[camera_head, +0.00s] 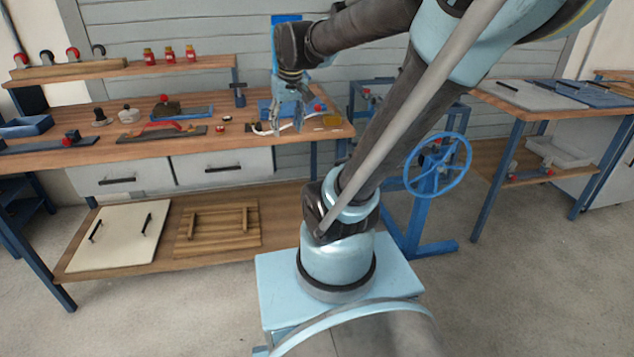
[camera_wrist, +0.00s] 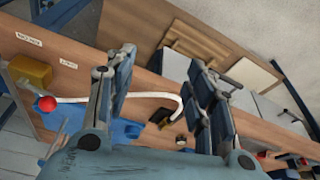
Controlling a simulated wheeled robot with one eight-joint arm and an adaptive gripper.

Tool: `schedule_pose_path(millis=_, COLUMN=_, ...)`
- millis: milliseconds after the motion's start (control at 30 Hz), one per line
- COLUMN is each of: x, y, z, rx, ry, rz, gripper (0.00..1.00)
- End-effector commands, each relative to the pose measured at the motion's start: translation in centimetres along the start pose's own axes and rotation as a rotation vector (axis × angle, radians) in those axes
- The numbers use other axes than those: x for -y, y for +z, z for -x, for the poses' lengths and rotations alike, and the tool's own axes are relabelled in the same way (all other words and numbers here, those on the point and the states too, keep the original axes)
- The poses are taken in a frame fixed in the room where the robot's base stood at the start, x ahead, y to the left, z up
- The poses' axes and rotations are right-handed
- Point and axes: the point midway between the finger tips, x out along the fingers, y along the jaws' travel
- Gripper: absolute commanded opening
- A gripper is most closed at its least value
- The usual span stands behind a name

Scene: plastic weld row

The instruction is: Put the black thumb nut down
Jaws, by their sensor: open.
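My gripper (camera_head: 287,128) is over the right part of the wooden bench (camera_head: 185,137). In the wrist view its two fingers (camera_wrist: 165,103) stand wide apart, and nothing is held between them. A small black piece (camera_wrist: 160,116), which looks like the black thumb nut, shows between the fingers, beside the end of a white hose (camera_wrist: 150,95). It appears to rest on the bench top, apart from both fingers. In the head view a small dark piece (camera_head: 249,127) left of my gripper may be the same one. Its exact shape is too small to tell.
A blue tray (camera_wrist: 122,131), a yellow block (camera_wrist: 32,70) and a red ball knob (camera_wrist: 47,103) are near my gripper. A red-handled tool (camera_head: 160,131) lies farther left. Red-capped jars (camera_head: 169,55) stand on the raised shelf.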

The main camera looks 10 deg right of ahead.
Motion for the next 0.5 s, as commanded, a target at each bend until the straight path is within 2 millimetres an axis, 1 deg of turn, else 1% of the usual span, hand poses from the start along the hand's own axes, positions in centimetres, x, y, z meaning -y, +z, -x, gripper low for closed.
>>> schedule_pose_path(millis=33, x=-0.5, y=2.2, z=-0.5, rx=0.008, ry=0.007, rz=-0.021, gripper=0.49)
schedule_pose_path(millis=167, x=-1.4, y=7.2, z=-1.9, rx=0.031, ry=0.021, rz=-0.067, gripper=0.49)
schedule_pose_path(millis=200, x=-1.7, y=8.7, z=-2.5, rx=0.037, ry=0.026, rz=-0.082, gripper=0.49)
schedule_pose_path(millis=267, x=-2.0, y=10.8, z=-3.3, rx=0.047, ry=0.032, rz=-0.103, gripper=0.49)
schedule_pose_path(millis=300, x=-2.1, y=12.2, z=-3.8, rx=0.054, ry=0.036, rz=-0.117, gripper=0.49)
schedule_pose_path(millis=400, x=-2.4, y=15.1, z=-5.1, rx=0.068, ry=0.044, rz=-0.148, gripper=0.49)
schedule_pose_path(millis=500, x=-2.4, y=17.2, z=-6.2, rx=0.078, ry=0.05, rz=-0.169, gripper=0.49)
